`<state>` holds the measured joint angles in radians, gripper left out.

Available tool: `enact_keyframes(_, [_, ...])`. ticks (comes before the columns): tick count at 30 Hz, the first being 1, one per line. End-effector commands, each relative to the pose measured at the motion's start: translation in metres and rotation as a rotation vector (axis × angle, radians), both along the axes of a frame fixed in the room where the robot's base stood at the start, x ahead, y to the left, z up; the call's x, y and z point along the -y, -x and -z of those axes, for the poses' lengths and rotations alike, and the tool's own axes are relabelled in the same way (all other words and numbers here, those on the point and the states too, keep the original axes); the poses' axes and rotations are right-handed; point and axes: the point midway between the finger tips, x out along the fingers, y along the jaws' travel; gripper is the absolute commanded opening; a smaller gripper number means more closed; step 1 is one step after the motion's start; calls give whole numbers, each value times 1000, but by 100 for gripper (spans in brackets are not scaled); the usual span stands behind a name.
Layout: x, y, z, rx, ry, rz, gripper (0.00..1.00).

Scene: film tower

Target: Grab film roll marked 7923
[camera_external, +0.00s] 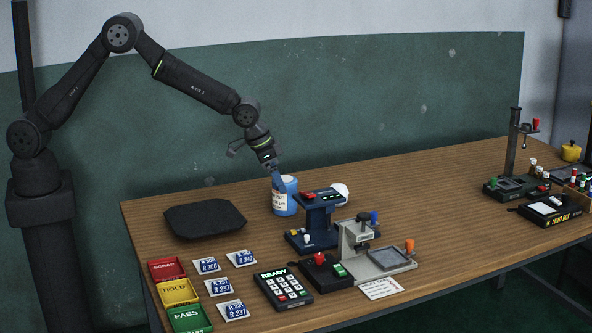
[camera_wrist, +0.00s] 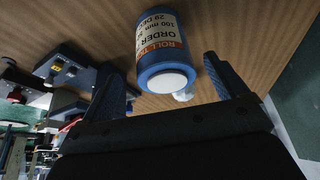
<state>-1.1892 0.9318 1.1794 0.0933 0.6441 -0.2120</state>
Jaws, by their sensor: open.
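A blue film roll (camera_external: 285,204) with a white and orange label stands upright on the wooden table, left of the dark blue device. It also shows in the wrist view (camera_wrist: 164,50). There its label reads "ROLL" and "ORDER"; the roll number is not legible. My gripper (camera_external: 277,180) is just above and at the roll's top left in the external view. In the wrist view my gripper (camera_wrist: 163,68) has its two fingers spread apart, one to each side of the roll, with visible gaps. I cannot tell whether a finger touches the roll.
A black tray (camera_external: 205,220) lies to the left. A keypad (camera_external: 283,289), cards and coloured bins (camera_external: 178,292) are in front. The table's right middle is clear.

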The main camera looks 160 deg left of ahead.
Motion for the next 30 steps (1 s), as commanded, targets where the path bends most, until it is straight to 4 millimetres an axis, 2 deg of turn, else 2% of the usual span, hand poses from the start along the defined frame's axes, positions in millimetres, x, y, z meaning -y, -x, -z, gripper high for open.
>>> enact_keyframes(5, [-4, 0, 9, 0, 0, 0, 90])
enact_keyframes(15, [-22, 0, 48, 0, 1, 0, 90])
enact_keyframes(24, [-23, -1, 51, 1, -1, 1, 90])
enact_keyframes(30, [-23, -1, 51, 1, -1, 1, 51])
